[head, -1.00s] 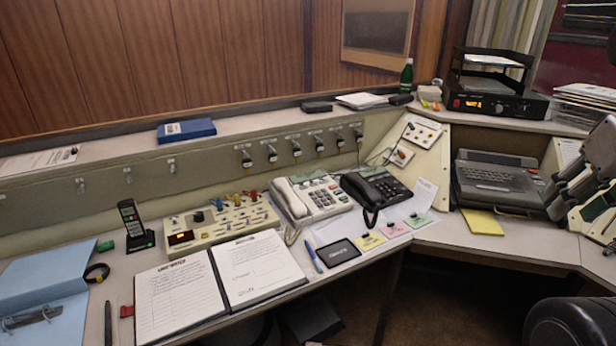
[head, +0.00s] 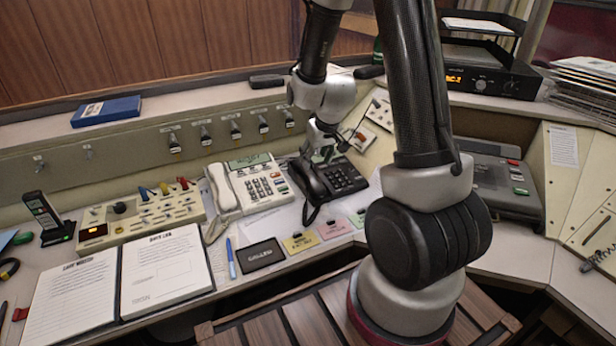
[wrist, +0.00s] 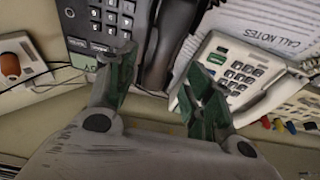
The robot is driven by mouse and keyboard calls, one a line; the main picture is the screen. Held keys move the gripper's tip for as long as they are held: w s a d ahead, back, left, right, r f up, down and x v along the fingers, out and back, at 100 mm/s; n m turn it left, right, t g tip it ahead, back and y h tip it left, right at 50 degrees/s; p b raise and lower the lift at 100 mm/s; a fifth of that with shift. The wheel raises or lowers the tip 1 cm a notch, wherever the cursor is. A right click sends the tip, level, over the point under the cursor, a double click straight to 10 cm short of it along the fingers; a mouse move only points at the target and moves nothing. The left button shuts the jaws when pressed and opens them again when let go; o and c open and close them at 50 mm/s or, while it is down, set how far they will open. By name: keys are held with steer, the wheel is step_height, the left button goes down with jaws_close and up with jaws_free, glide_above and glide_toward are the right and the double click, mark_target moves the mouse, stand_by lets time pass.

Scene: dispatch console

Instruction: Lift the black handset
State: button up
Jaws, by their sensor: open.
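The black handset (head: 310,183) lies on the left side of the black desk phone (head: 343,178), with its dark cord hanging at the front. My gripper (head: 322,156) is over the back end of this phone, pointing down. In the wrist view, my gripper (wrist: 160,64) is open, its two green-padded fingers apart. The black handset (wrist: 166,48) shows beyond the gap between them, partly cut off by the top edge. The phone's keypad (wrist: 105,18) is beside the left finger. I cannot tell how far the fingertips are above the handset.
A white phone (head: 250,185) stands just left of the black one, close to the right finger in the wrist view. Sticky notes (head: 333,229) and a dark tablet (head: 261,255) lie in front. A switch panel (head: 135,212) and open binder (head: 165,268) are further left.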

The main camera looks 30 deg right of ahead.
mark_target(309, 172)
steer(key=shift+a+x, duration=0.15)
steer(key=shift+x, duration=1.8)
steer(key=shift+a+x, duration=0.1)
steer(key=shift+x, duration=1.9)
